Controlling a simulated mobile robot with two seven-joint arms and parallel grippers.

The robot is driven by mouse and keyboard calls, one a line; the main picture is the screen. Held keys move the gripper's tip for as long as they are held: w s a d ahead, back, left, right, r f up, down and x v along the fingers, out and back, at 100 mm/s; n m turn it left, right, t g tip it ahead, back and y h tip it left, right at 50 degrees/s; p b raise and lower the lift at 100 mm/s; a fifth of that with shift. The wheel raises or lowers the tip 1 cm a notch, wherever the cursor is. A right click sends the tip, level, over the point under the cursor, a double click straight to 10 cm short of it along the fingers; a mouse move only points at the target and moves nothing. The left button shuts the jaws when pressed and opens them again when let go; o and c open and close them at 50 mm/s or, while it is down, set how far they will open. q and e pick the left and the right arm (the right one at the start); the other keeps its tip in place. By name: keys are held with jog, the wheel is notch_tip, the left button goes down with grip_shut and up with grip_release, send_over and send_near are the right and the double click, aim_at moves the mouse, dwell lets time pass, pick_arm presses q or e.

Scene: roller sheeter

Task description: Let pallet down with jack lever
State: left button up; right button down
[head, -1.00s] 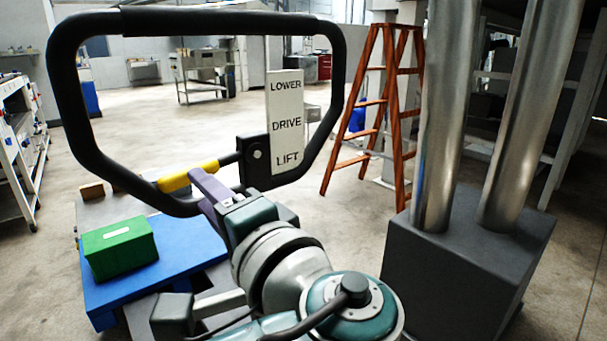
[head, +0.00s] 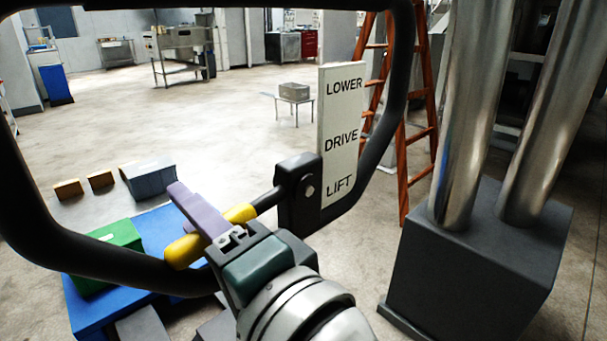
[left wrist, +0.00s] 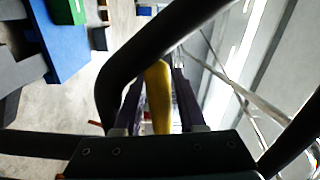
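The jack lever has a yellow grip (head: 186,250) on a black rod, joined to a black pivot block (head: 298,195) beside a white sign (head: 340,135) reading LOWER, DRIVE, LIFT. The lever sits low, around the LIFT end. My left gripper (head: 200,212) is at the yellow grip, with one purple finger across it. In the left wrist view the yellow grip (left wrist: 158,95) lies between both fingers, with slim gaps seeming to show beside it. The blue pallet (head: 165,230) bears a green box (head: 118,236) at lower left. Its height off the floor is unclear. My right gripper is not in view.
The black handle loop (head: 100,262) frames the lever closely. A dark grey block with metal columns (head: 470,250) stands at right, and an orange ladder (head: 418,140) behind. Small wooden blocks (head: 100,180) and a grey box (head: 148,180) lie beyond the pallet. The floor behind is open.

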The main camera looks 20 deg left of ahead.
pick_arm(q)
jog(key=shift+d, duration=0.1)
jog(key=shift+c, duration=0.6)
grip_shut()
jog(key=shift+f, duration=0.1)
dwell(0.6)
